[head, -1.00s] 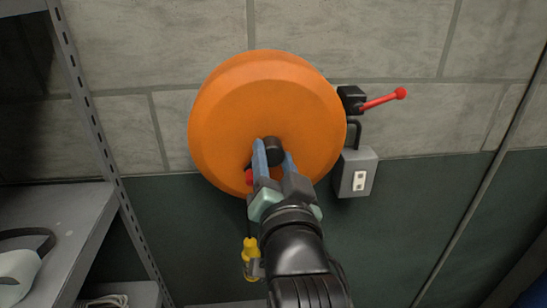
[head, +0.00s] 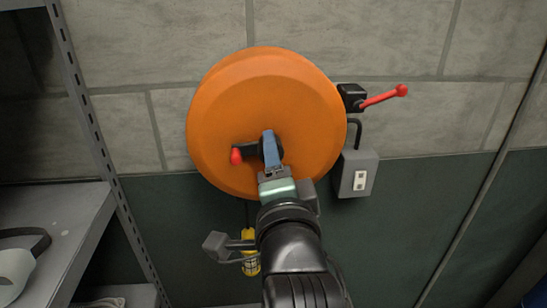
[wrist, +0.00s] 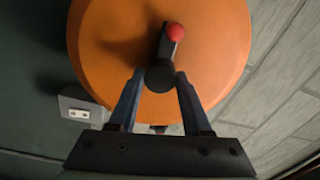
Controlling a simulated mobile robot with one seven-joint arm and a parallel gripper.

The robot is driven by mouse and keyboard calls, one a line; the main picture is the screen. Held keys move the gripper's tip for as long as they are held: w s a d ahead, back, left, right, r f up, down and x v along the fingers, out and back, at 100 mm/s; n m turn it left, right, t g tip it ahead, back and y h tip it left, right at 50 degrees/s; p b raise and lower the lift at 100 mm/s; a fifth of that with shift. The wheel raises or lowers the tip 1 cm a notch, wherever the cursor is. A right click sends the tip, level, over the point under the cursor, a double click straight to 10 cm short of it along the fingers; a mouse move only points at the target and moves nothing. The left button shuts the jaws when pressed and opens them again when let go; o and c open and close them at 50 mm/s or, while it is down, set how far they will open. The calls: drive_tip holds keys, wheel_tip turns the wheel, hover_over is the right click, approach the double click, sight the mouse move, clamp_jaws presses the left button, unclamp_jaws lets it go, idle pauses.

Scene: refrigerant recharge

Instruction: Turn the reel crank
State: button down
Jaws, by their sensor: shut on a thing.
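The orange reel (head: 235,110) is a large round disc on the wall, filling most of the wrist view (wrist: 110,40). Its black crank arm points left from the hub in the head view and ends in a red knob (head: 236,156). In the wrist view the crank arm (wrist: 168,50) points up to the knob (wrist: 175,32). My gripper (head: 269,140) reaches the middle of the reel. Its blue fingers are shut on the crank's round black hub (wrist: 159,76), one on each side. In the head view the fingers overlap and hide part of the hub.
A black switch with a red lever (head: 384,96) and a grey box (head: 355,174) sit right of the reel. A yellow lamp-like thing (head: 251,262) hangs below it, partly behind my arm. Metal shelving (head: 75,215) stands on the left.

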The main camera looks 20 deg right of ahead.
drive_tip(key=shift+m, duration=0.4)
drive_tip(key=shift+c, duration=1.7)
unclamp_jaws()
drive_tip(key=p+v, duration=0.9)
drive_tip(key=v, duration=0.4)
drive_tip(key=shift+f, duration=0.1)
